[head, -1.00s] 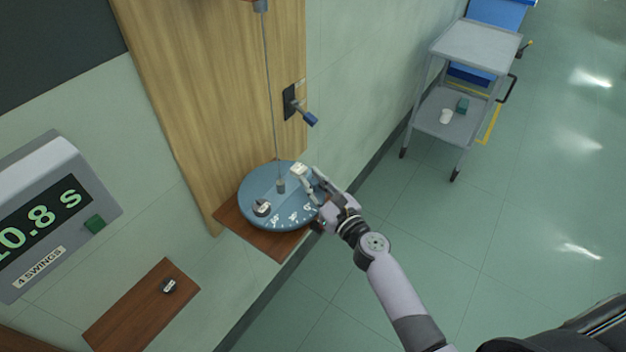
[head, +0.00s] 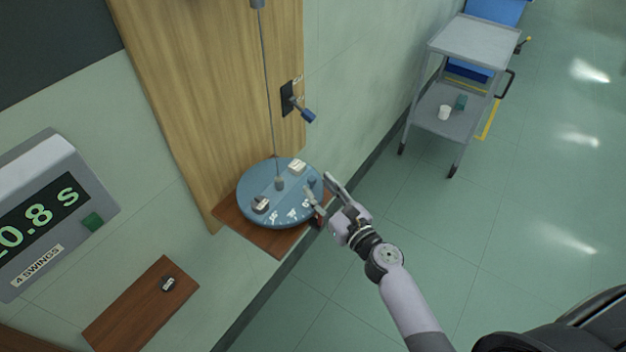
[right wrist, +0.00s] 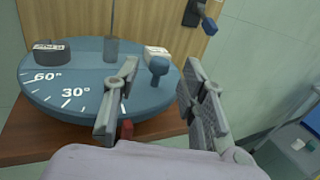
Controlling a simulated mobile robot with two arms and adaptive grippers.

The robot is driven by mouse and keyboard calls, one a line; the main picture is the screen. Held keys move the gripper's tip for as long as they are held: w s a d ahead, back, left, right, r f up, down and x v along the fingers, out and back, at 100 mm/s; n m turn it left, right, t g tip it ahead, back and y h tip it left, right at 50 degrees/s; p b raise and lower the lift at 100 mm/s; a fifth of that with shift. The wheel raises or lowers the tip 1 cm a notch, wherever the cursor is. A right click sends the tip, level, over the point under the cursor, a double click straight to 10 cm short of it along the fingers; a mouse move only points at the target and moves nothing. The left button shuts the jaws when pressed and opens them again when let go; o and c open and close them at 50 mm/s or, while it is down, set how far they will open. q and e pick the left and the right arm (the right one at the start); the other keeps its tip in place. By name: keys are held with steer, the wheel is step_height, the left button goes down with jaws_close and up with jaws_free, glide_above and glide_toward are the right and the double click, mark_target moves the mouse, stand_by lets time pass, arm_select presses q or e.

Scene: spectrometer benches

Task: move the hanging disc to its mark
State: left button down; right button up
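The blue-grey disc (head: 257,184) hangs level on a thin rod (head: 268,90) above a brown wooden shelf (head: 240,232). A dark weight (head: 261,204) and a cream weight (head: 297,166) sit on it. White angle marks run along its near edge; 60° and 30° read in the right wrist view. A small blue knob (right wrist: 158,66) stands at the rim. My right gripper (head: 318,184) is open at the disc's right edge, its fingers either side of the knob with gaps. A red marker (right wrist: 126,129) shows below the rim, partly hidden by a finger. My left gripper is out of view.
A wooden panel (head: 190,90) with a blue-handled lever (head: 306,115) stands behind. At left are a timer display (head: 45,215) and a lower shelf (head: 125,310) with a dark weight (head: 168,284). A grey trolley (head: 440,125) stands back right; the floor between is clear.

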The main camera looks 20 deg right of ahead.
steer(key=v, duration=0.8)
steer(key=s+a+f+n+g+h+b, duration=0.1)
steer(key=s+f+n+g, duration=0.3)
steer(key=f, duration=0.8)
steer(key=s+a+f+n+g+b, duration=0.15)
steer(key=s+f+n, duration=0.25)
steer(key=f+n, duration=0.5)
steer(key=s+f+n+g+h, duration=0.1)
steer(key=s+f+n+g, duration=0.25)
steer(key=f, duration=1.05)
steer(key=s+d+f+n+g+h, duration=0.1)
steer(key=s+d+f+n+g, duration=0.1)
steer(key=s+f+n, duration=0.4)
steer(key=s+d+f+n+g+h+b, duration=0.1)
steer(key=s+f+n, duration=0.5)
steer(key=s, duration=0.6)
steer(key=s+d+f+n+g+h+b, duration=0.1)
steer(key=s+d+f+n+g, duration=0.2)
steer(key=s+f+n, duration=0.3)
steer(key=s+n+g, duration=0.1)
steer(key=s, duration=0.2)
